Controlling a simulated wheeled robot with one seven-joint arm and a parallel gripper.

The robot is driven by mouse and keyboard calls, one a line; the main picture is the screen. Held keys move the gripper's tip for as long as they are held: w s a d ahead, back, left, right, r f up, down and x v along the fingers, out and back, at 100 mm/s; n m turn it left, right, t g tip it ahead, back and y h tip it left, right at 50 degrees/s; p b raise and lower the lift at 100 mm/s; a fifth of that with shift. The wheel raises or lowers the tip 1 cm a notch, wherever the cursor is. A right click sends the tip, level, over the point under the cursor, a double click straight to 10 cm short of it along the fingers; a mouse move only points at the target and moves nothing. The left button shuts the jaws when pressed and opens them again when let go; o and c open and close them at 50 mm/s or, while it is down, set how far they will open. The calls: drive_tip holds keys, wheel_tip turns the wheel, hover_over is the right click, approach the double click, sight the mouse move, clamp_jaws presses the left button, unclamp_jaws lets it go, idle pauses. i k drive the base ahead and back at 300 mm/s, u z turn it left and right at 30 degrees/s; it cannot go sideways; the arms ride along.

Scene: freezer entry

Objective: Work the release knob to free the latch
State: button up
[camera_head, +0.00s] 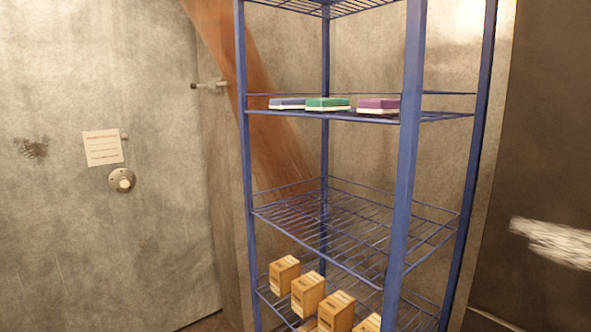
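A round knob (124,184) with a pale centre and a darker round base sits on the grey metal door (60,235) at the left of the head view. A paper notice (102,148) is fixed just above it. A bar-like handle or latch piece (208,86) sticks out near the door's right side, higher up. I cannot tell whether it is the latch. My gripper is not in view.
A blue wire shelf rack (407,150) stands right of the door. It holds a blue box (287,104), a green box (328,104), a purple box (378,105) and, lower, several cartons (308,294). The space before the knob looks clear.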

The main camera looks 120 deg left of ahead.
sight(124, 183)
drive_tip(key=u, duration=2.6)
drive_tip(key=i, duration=0.1)
drive_tip(key=u, duration=2.25)
drive_tip(key=i, duration=1.5)
drive_tip(key=u, duration=0.1)
